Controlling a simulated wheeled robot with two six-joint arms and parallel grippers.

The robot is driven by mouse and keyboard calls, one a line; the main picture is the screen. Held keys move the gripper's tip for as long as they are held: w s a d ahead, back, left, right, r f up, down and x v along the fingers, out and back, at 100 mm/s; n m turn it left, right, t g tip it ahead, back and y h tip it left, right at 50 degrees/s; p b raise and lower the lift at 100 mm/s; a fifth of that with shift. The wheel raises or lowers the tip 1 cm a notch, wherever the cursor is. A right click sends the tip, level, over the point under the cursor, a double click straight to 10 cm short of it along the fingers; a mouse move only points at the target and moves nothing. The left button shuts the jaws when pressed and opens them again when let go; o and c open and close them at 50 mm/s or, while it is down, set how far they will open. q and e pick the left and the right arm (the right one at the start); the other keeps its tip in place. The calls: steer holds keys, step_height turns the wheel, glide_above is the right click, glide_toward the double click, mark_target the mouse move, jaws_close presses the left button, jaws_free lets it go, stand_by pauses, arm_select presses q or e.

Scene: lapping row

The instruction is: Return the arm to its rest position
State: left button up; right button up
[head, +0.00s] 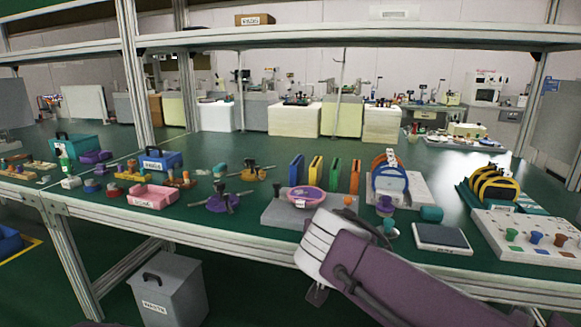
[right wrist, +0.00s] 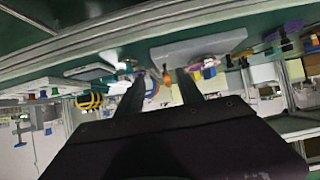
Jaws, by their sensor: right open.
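My right arm (head: 390,268) comes in from the lower right of the head view, purple with a white wrist section. It is in front of the table's front edge. Its fingers cannot be made out there. In the right wrist view, which looks upside down, my right gripper (right wrist: 158,78) shows two dark fingers apart with nothing held between them. Small items on the table appear beyond the fingertips, apart from them.
A grey bin (head: 168,290) stands below. A shelf (head: 330,37) spans above.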

steer(key=w+d+f+m+g+h, duration=0.1)
steer(key=d+f+m+g+h, duration=0.1)
steer(key=d+f, duration=0.35)
steer(key=s+d+f+g, duration=0.45)
steer(key=d+f, duration=0.25)
steer(key=f, duration=0.5)
steer(key=s+a+f+n+g+y, duration=0.1)
steer(key=s+a+f+g+y, duration=0.15)
steer(key=s+f, duration=0.5)
steer(key=s+a+f+n+g+y, duration=0.1)
steer(key=s+a+f+n+y, duration=0.15)
steer(key=s+f, duration=0.45)
arm_select(q)
step_height(320, 180, up, 37)
steer(key=p, duration=3.7)
steer(key=shift+w, duration=0.25)
arm_select(e)
step_height(320, 180, up, 36)
steer(key=w+n, duration=0.1)
steer(key=shift+w+f+y, duration=0.2)
steer(key=shift+w+y, duration=0.1)
steer(key=shift+w, duration=0.1)
